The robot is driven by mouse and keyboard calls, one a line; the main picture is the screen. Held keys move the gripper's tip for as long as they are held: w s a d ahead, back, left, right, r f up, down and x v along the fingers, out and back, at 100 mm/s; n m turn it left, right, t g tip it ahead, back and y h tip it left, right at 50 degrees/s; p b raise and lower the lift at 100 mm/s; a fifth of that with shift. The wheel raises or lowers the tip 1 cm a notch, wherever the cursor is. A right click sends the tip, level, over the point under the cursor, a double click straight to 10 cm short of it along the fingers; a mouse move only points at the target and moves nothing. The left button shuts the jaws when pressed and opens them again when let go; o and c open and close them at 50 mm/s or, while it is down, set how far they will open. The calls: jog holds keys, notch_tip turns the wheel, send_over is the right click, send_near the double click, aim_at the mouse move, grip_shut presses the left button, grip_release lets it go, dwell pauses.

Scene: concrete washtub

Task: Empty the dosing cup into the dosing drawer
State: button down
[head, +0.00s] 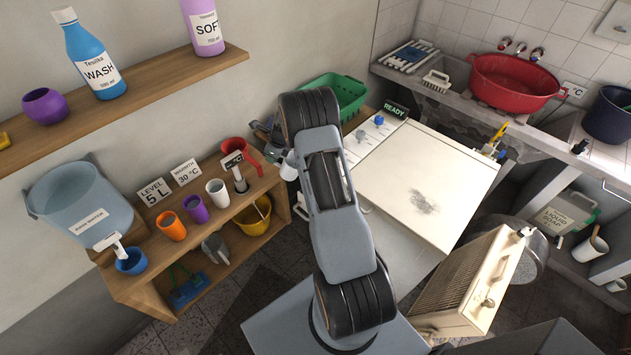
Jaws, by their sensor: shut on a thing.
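My gripper (279,144) shows only in part, to the left of my wrist, with much of it hidden behind my arm. It is shut on a small white cup (288,166), which I take for the dosing cup. The cup is beyond the right end of the wooden bench, left of the white washing machine (440,190). Its contents cannot be seen. The dosing drawer cannot be made out clearly; my arm covers much of the machine's near-left side. A small pale edge (364,206) shows just right of my arm there.
The wooden bench (130,283) holds a blue-grey bucket (75,200), orange (172,226), purple (195,209) and white (217,192) cups, and a red scoop (240,150). A green basket (335,93) stands behind my arm. A beige radiator (465,285) stands at the lower right.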

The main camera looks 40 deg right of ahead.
jog(key=shift+w+a+r+g+p, duration=0.2)
jog(key=shift+r+p, duration=0.15)
jog(key=shift+p, duration=0.1)
jog(key=shift+w+a+r+g+p, duration=0.2)
jog(key=shift+r+p, duration=0.1)
jog(key=shift+p, duration=0.15)
jog(key=r+g+h, duration=0.1)
jog(key=w+r+g, duration=0.1)
jog(key=r+h+p, duration=0.1)
jog(key=shift+w+a+r+g+h, duration=0.2)
jog(key=shift+a+g+h, duration=0.1)
jog(key=shift+a+g, duration=0.1)
jog(key=shift+s+d, duration=0.1)
dwell(0.4)
